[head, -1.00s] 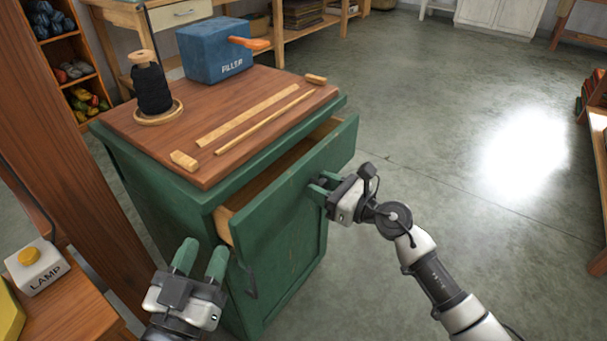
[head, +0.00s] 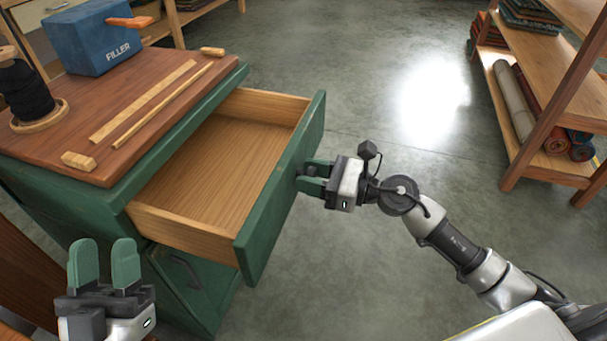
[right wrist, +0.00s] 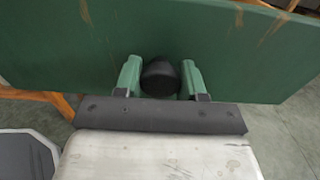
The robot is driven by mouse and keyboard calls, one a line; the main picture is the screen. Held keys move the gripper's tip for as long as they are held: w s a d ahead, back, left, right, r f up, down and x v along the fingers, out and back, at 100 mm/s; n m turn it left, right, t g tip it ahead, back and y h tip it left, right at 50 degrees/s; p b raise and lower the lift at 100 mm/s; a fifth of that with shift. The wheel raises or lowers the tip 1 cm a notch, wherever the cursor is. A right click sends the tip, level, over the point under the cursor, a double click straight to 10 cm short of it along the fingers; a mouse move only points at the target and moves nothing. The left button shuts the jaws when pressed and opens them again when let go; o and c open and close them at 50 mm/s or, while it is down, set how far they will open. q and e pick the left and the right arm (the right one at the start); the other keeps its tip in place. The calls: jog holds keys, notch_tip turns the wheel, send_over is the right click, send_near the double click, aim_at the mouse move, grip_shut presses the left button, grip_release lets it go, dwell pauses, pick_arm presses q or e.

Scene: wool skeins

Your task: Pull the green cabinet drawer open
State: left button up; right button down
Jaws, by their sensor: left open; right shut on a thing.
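The green cabinet (head: 215,90) stands at the left in the head view. Its drawer (head: 282,190) is pulled well out, and its bare wooden inside is visible and empty. My right gripper (head: 312,178) is at the outer face of the drawer front. In the right wrist view its green fingers (right wrist: 160,78) are shut around a round black knob (right wrist: 160,75) on the green drawer front (right wrist: 240,55). My left gripper (head: 104,262) is open and empty, at the lower left of the head view, apart from the drawer.
On the cabinet's wooden top stand a blue box marked FILLER (head: 92,38), a dark wool spool (head: 24,90) and wooden strips (head: 150,98). A shelf with rolls (head: 512,100) stands at the right. The floor (head: 380,275) between is clear.

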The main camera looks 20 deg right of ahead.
pick_arm(q)
jog(key=shift+h, duration=0.3)
pick_arm(e)
jog(key=c, duration=0.7)
grip_release()
jog(key=shift+o, duration=0.2)
pick_arm(q)
jog(key=shift+s+r+t, duration=0.45)
jog(key=shift+s+t, duration=0.1)
jog(key=shift+t, duration=0.15)
pick_arm(e)
jog(key=v, duration=1)
jog(key=shift+s+d, duration=0.25)
jog(key=shift+d, duration=0.05)
